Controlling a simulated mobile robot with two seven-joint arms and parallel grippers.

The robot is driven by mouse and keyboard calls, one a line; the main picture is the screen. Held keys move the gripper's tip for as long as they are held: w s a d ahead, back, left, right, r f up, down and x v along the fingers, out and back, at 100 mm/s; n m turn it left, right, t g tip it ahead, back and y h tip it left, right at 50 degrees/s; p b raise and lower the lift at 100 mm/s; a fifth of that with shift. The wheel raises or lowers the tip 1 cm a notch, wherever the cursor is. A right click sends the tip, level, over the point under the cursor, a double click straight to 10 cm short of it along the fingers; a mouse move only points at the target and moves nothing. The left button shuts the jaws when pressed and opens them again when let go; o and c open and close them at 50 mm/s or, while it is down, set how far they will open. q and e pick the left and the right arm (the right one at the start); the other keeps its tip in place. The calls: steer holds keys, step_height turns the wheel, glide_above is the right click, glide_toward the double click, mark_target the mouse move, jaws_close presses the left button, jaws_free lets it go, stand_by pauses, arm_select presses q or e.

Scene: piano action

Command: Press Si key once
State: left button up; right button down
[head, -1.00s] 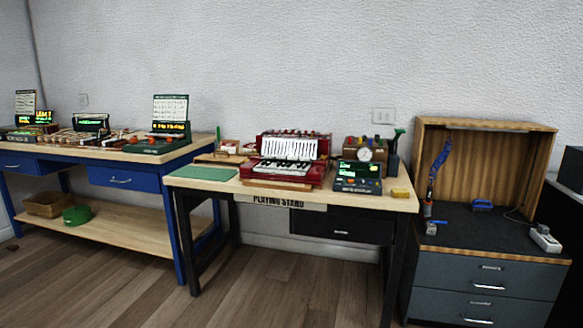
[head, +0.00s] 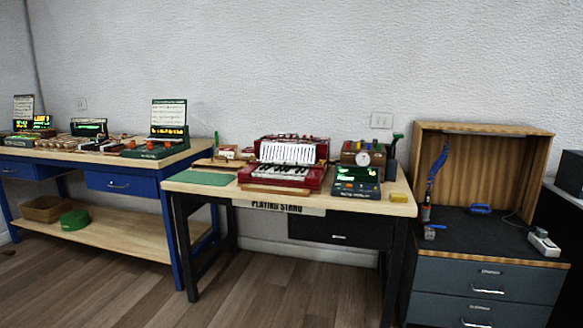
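A red keyboard instrument (head: 310,181) with a short row of white and black keys (head: 277,172) sits on the wooden-topped playing stand table, near the middle of the head view. White sheets or folds stand behind the keys. The keys are too small to tell the Si key apart. Neither of my grippers shows in the view.
The playing stand (head: 400,208) has a black frame and drawer. A blue workbench (head: 124,182) stands left, a drawer cabinet (head: 485,272) right. Wooden floor in front is clear.

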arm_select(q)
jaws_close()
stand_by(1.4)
